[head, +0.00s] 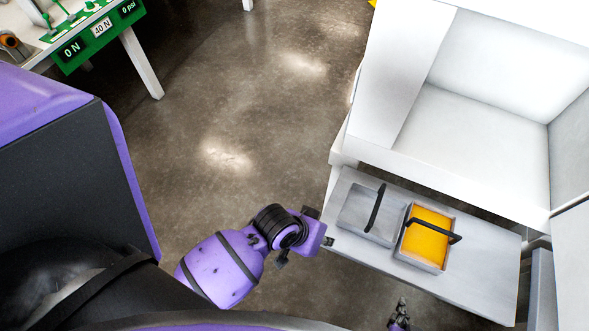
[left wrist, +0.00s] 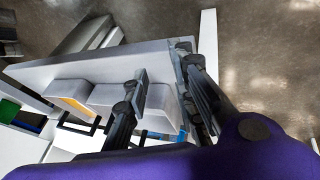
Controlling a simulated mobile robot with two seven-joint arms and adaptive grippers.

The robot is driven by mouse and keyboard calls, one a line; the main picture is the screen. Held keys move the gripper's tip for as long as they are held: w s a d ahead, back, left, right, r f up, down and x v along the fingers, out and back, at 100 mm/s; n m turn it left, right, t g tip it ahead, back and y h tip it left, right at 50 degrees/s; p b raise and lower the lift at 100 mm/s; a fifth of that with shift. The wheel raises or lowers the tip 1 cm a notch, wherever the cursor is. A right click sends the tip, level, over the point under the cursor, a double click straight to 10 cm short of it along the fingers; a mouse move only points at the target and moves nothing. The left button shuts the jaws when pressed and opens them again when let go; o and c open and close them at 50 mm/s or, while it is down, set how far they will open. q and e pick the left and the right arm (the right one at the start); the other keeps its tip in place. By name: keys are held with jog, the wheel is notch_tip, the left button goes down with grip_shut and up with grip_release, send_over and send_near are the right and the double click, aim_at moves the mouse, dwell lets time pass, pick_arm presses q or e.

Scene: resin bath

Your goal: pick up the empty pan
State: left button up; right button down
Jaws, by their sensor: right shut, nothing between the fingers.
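The empty pan (head: 357,217) is a shallow grey tray with a black bar handle across it. It sits on the pulled-out grey shelf (head: 480,285), to the left of a like pan filled with orange (head: 427,240). My left gripper (head: 329,240) is at the shelf's left edge, beside the empty pan. In the left wrist view its two fingers (left wrist: 161,62) are spread and hold nothing. One finger partly covers the empty pan (left wrist: 157,104) there; I cannot tell if they touch. My right gripper (head: 399,312) is shut and empty below the shelf's front edge in the head view.
A white open cabinet (head: 398,75) stands behind and above the shelf. A table (head: 142,65) with a green panel of readouts is at the top left. Bare floor (head: 240,120) lies between the table and the cabinet.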

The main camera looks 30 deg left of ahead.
pick_arm(q)
jog(key=d+r, duration=0.1)
jog(key=w+d+r+g, duration=0.1)
jog(key=d+r+m+g, duration=0.1)
jog(key=shift+w+r, duration=0.3)
jog(key=shift+w+d+r+g+y, duration=0.2)
jog(key=shift+w+d+g, duration=0.15)
jog(key=shift+w, duration=0.2)
jog(key=shift+w+d+r+g+y, duration=0.1)
jog(key=shift+w+d+g+y, duration=0.2)
jog(key=shift+w, duration=0.2)
jog(key=w, duration=0.3)
jog(key=shift+w+d+r+g+y, duration=0.15)
jog(key=shift+w+g+y, duration=0.1)
jog(key=shift+y, duration=0.15)
jog(key=w+a, duration=0.1)
jog(key=w, duration=0.1)
jog(key=w+a+r+n+y, duration=0.1)
jog(key=w, duration=0.1)
jog(key=w+a+r+y, duration=0.1)
jog(key=w, duration=0.1)
jog(key=shift+w+n, duration=0.3)
jog(key=shift+w, duration=0.05)
jog(key=f, duration=0.7)
jog(key=shift+s+d+f, duration=0.1)
jog(key=shift+s+f, duration=0.15)
jog(key=shift+f, duration=0.05)
jog(key=shift+c, duration=0.5)
grip_shut()
jog(key=shift+r, duration=0.1)
